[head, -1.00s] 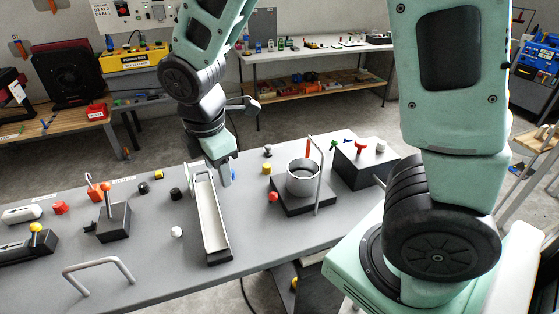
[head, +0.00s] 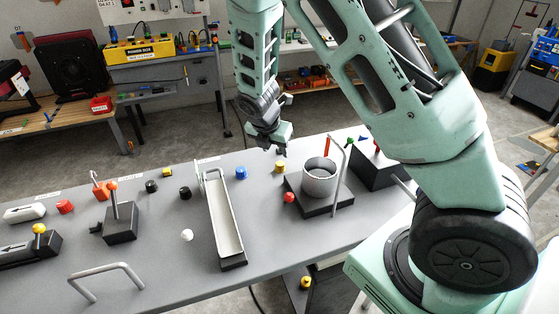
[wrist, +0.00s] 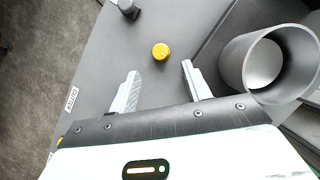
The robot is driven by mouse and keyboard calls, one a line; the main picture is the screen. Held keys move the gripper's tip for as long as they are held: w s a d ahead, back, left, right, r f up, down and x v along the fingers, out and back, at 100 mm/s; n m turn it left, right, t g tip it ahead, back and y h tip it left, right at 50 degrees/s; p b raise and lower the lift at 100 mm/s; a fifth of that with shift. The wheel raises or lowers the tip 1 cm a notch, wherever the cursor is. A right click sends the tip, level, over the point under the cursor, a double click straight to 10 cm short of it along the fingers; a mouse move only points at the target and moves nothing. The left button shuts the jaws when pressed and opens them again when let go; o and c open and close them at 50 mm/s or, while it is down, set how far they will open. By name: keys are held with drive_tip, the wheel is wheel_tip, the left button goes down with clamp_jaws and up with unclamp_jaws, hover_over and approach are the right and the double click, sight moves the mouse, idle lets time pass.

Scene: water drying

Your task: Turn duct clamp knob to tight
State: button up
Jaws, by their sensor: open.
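No knob in view is legibly marked as the duct clamp knob. A small yellow knob (head: 280,167) stands on the grey bench near a grey open cylinder (head: 319,178) on a dark base. My gripper (head: 274,150) is above the bench at its far side, close to the yellow knob. In the wrist view my gripper (wrist: 160,70) is open and empty, with the yellow knob (wrist: 160,51) just beyond the fingertips, roughly centred between them. The grey cylinder (wrist: 238,65) is to the right of the fingers there.
A long white tray (head: 222,220) lies left of the cylinder. A blue knob (head: 241,173), a red ball (head: 289,197) and a tall bent rod (head: 340,175) by the cylinder are nearby. A dark box (head: 375,170) stands further right.

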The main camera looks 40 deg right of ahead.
sight(280, 164)
drive_tip(key=x, duration=0.8)
drive_tip(key=shift+p, duration=0.35)
drive_tip(key=c, duration=1)
